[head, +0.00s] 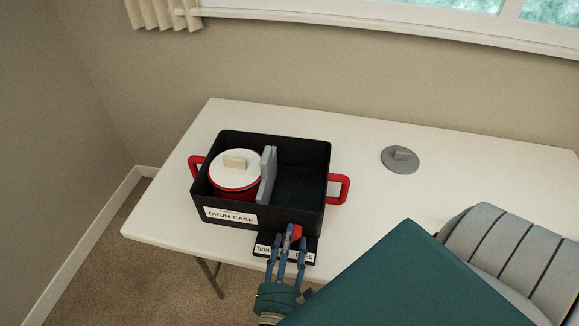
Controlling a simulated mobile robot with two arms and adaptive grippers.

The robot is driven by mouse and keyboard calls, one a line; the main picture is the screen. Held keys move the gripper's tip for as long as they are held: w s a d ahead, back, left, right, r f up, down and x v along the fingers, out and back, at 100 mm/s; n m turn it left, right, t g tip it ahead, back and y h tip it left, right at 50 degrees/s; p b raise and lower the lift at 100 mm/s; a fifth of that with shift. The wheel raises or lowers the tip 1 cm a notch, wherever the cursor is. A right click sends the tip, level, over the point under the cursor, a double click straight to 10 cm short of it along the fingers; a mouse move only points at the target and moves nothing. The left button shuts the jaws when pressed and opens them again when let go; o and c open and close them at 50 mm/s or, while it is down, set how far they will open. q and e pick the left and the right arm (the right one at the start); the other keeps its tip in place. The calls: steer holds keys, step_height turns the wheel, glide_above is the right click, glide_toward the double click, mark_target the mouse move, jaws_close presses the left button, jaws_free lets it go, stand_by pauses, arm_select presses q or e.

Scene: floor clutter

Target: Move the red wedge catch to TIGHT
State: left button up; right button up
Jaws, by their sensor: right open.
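The red wedge catch (297,231) is at the front right of the black drum case (270,222), above a dark plate (288,258) labelled TIGHT on the left and FREE on the right. The catch is partly hidden by my right gripper (289,240). That gripper is open, its blue fingers reaching up from below over the plate and around or just in front of the catch. I cannot tell whether they touch it. The catch appears right of the plate's middle. My left gripper is not in view.
Red handles (344,190) stick out at both sides. A grey disc (400,165) lies on the white table (380,210).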

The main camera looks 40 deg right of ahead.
steer(key=shift+w+d, duration=0.1)
steer(key=shift+d, duration=0.05)
steer(key=c, duration=1.2)
